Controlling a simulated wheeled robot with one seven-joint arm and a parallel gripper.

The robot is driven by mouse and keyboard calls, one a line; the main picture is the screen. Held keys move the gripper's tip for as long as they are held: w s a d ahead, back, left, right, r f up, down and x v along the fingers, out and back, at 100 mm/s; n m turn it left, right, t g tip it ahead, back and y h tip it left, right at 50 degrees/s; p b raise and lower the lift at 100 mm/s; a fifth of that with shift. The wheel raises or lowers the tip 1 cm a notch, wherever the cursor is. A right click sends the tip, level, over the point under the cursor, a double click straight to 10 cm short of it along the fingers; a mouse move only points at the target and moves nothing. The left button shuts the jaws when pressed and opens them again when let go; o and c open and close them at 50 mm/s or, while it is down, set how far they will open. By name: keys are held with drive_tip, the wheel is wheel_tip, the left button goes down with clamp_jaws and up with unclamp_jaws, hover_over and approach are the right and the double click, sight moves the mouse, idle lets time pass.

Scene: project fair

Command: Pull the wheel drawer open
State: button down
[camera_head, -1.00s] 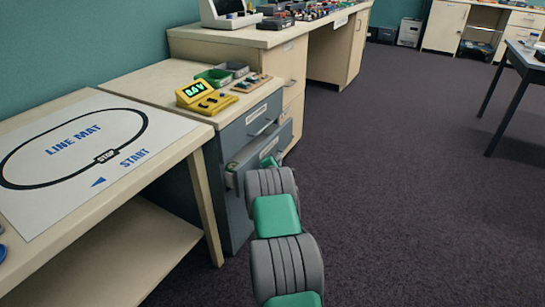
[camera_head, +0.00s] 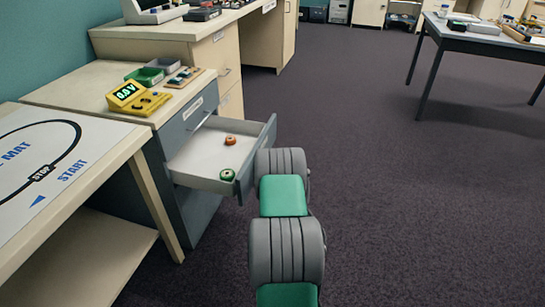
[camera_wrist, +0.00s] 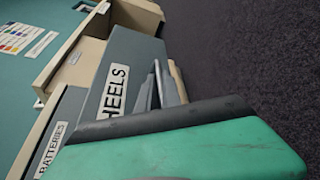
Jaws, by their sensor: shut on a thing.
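The wheel drawer (camera_head: 200,160) is pulled well out of the grey cabinet in the head view, with its pale inside showing. An orange wheel (camera_head: 230,140) and a green wheel (camera_head: 227,175) lie in it. In the wrist view the drawer's grey front (camera_wrist: 130,52) carries a white label (camera_wrist: 114,90) on which "HEELS" can be read. My gripper (camera_wrist: 163,88) is at this front beside the label, shut on the drawer handle, which is mostly hidden. In the head view my arm hides the gripper.
The drawer above, labelled "BATTERIES" (camera_wrist: 50,148), is closed. A yellow meter (camera_head: 138,98) and a green tray (camera_head: 146,76) stand on the cabinet top. The line mat table (camera_head: 100,170) is at left. Open carpet (camera_head: 420,210) lies to the right.

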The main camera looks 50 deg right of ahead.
drive_tip(key=shift+s+d+f, duration=0.1)
drive_tip(key=shift+s+d, duration=0.05)
drive_tip(key=shift+s, duration=0.3)
drive_tip(key=c, duration=1.8)
unclamp_jaws()
drive_tip(key=p+v, duration=0.2)
drive_tip(key=v, duration=0.5)
drive_tip(key=shift+s+a, duration=0.2)
drive_tip(key=shift+s, duration=0.1)
